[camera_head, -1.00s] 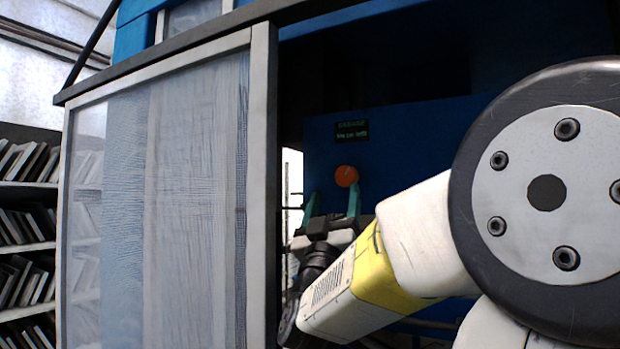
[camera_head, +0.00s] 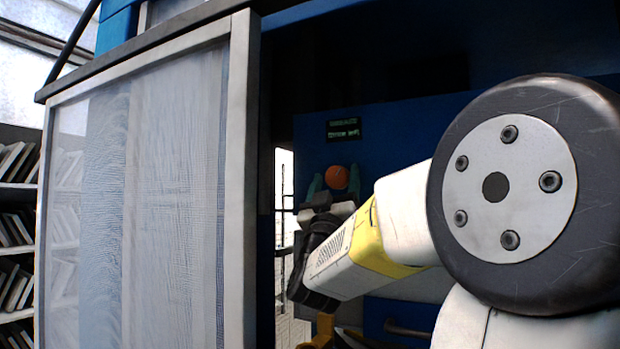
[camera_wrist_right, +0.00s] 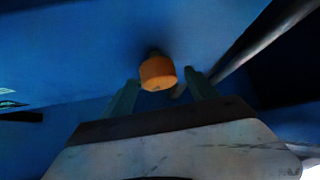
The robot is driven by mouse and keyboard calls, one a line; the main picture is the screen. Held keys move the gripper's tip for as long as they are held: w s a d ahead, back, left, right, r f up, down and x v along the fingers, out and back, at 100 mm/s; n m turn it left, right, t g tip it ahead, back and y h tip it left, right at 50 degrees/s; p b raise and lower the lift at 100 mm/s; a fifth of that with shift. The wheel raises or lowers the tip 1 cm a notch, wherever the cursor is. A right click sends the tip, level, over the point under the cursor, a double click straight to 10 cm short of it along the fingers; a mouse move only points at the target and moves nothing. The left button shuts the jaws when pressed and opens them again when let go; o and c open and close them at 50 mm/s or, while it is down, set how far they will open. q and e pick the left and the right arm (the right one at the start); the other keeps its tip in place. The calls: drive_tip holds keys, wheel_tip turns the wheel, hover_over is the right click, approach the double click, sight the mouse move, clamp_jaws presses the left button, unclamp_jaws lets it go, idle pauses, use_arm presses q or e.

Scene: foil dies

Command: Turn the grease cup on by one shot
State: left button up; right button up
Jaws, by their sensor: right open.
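The grease cup is a round orange cap (camera_head: 336,177) on a blue machine panel, below a small dark display. In the right wrist view the cup (camera_wrist_right: 157,73) stands out from the blue surface on a dark stem. My right gripper (camera_head: 335,184) is open, with one greenish finger on each side of the cup. In the right wrist view its fingertips (camera_wrist_right: 162,80) flank the cup, with a gap visible on both sides. I cannot tell how deep the cup sits between them. My left gripper is not in view.
A framed, translucent sliding door (camera_head: 236,180) stands close to the left of my right arm. A small display (camera_head: 343,129) with green text is above the cup. In the right wrist view a dark bar (camera_wrist_right: 262,42) runs diagonally right of the cup. Shelves (camera_head: 18,225) stand far left.

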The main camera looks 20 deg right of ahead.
drive_tip(key=shift+w+d+r, duration=0.25)
drive_tip(key=shift+w+r, duration=0.05)
drive_tip(key=shift+r, duration=0.05)
drive_tip(key=shift+c, duration=0.5)
drive_tip(key=c, duration=1.3)
drive_tip(key=shift+o, duration=0.2)
drive_tip(key=shift+a+m+g+h, duration=0.1)
drive_tip(key=shift+m+g+h, duration=0.2)
drive_tip(key=shift+m, duration=0.3)
drive_tip(key=m+g+h, duration=0.3)
drive_tip(key=m, duration=0.1)
drive_tip(key=m+g+h, duration=0.3)
drive_tip(key=m, duration=0.2)
drive_tip(key=shift+m+g+h, duration=0.9)
drive_tip(key=shift+m+g, duration=1.8)
drive_tip(key=shift+m, duration=0.1)
drive_tip(key=shift+m+g, duration=0.4)
